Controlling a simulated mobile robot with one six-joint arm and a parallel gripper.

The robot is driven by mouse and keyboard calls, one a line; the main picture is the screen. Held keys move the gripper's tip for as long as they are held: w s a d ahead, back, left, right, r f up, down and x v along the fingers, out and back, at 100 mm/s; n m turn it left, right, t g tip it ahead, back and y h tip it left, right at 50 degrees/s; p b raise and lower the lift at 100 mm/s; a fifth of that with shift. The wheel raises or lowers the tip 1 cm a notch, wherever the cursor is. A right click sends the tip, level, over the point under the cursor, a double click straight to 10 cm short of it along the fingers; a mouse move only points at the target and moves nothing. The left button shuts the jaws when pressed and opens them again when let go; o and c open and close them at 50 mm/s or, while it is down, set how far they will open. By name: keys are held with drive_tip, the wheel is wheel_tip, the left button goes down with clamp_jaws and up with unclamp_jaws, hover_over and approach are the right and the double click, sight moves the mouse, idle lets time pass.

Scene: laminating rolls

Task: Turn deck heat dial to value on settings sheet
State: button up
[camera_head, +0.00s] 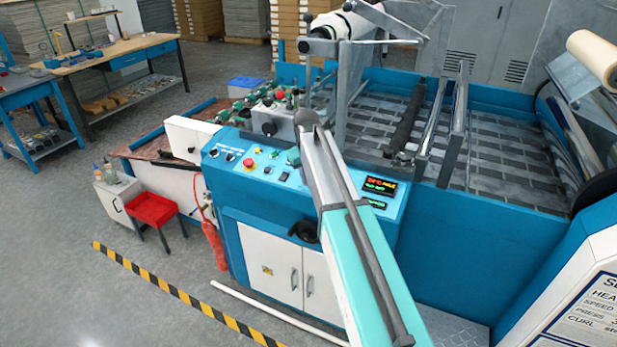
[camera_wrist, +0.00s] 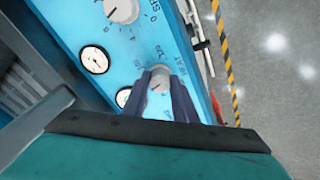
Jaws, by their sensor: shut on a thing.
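The heat dial (camera_wrist: 159,82) is a pale round knob on the blue control panel (camera_wrist: 170,35), beside the printed word HEAT. My gripper (camera_wrist: 159,74) has its two dark fingers closed around the dial, one on each side. The pointer and the scale value at it are too small and covered to read. In the head view my arm crosses the control panel (camera_head: 228,155) and hides the dial and fingers.
Another larger knob (camera_wrist: 121,8) and two round gauges, one white (camera_wrist: 94,59), sit near the heat dial. The head view shows a red stop button (camera_head: 249,163), a lit display (camera_head: 379,184) and rollers (camera_head: 408,120). A red tray (camera_head: 152,209) and extinguisher (camera_head: 214,245) stand left.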

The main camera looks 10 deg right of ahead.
drive_tip(key=shift+w+r, duration=0.15)
drive_tip(key=o, duration=0.9)
drive_tip(key=shift+o, duration=0.7)
drive_tip(key=b+v, duration=0.3)
drive_tip(key=v, duration=1)
drive_tip(key=shift+s+r, duration=0.25)
drive_tip(key=shift+r, duration=0.05)
drive_tip(key=shift+a, duration=0.1)
